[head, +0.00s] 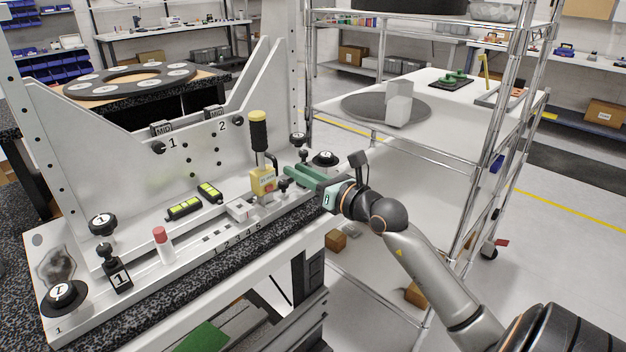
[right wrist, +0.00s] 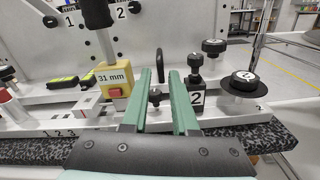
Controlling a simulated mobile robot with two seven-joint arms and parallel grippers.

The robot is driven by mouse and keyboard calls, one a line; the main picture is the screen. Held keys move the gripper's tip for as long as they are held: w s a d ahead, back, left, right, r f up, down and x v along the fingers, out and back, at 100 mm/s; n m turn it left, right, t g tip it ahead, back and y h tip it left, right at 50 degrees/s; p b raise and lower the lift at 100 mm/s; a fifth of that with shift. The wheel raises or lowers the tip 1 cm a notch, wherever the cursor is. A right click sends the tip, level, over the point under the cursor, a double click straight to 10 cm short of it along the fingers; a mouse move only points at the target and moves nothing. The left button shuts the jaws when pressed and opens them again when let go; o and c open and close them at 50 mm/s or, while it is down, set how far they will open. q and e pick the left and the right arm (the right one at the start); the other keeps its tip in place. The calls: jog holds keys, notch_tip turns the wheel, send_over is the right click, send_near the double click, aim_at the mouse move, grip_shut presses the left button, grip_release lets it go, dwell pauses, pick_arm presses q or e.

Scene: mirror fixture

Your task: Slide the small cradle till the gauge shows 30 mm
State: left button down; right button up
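A black block marked 2 (right wrist: 197,96) stands right of the fingers. I cannot tell for certain which part is the small cradle. My left gripper is not in view.
A numbered scale (head: 236,237) runs along the rail. A red-capped white cylinder (head: 163,244), black-yellow levels (head: 184,208) and a block marked 1 (head: 118,278) stand left. A round black knob (right wrist: 243,82) is right of the fingers. A wire shelf (head: 440,135) stands behind my right arm.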

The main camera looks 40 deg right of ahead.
jog(key=shift+s+d, duration=0.1)
jog(key=shift+s, duration=1.9)
